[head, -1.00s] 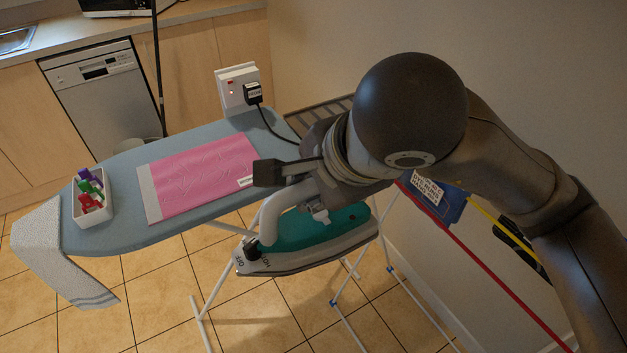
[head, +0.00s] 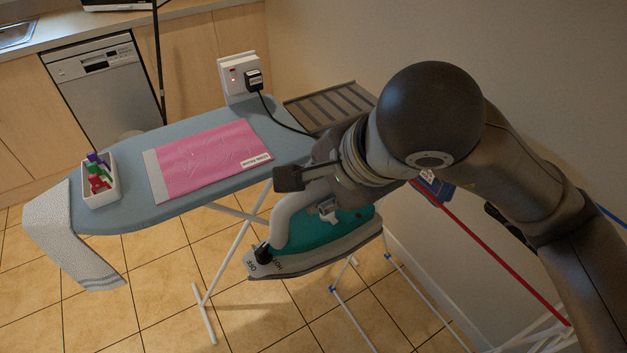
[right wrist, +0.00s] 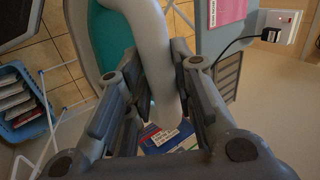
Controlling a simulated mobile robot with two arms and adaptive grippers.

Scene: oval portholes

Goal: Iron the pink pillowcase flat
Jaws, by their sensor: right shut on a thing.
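The pink pillowcase (head: 205,160) lies on the blue ironing board (head: 130,215), with wavy creases across its middle. It has a grey-white band at its left end and a white label at its lower right corner. My right gripper (right wrist: 158,98) is shut on the pale handle of the iron (head: 305,234), which has a teal body and a dial at its near end. The iron is held in the air beyond the board's right side, apart from the pillowcase. The right wrist view shows the handle between the fingers. My left gripper is not in view.
A white tray (head: 114,187) of coloured clips and a draped grey cloth (head: 60,235) occupy the board's left end. A cord runs from the wall socket (head: 236,75) behind my right gripper. A slatted rack (head: 335,103) is at the board's right end. A blue basket (right wrist: 20,100) shows in the wrist view.

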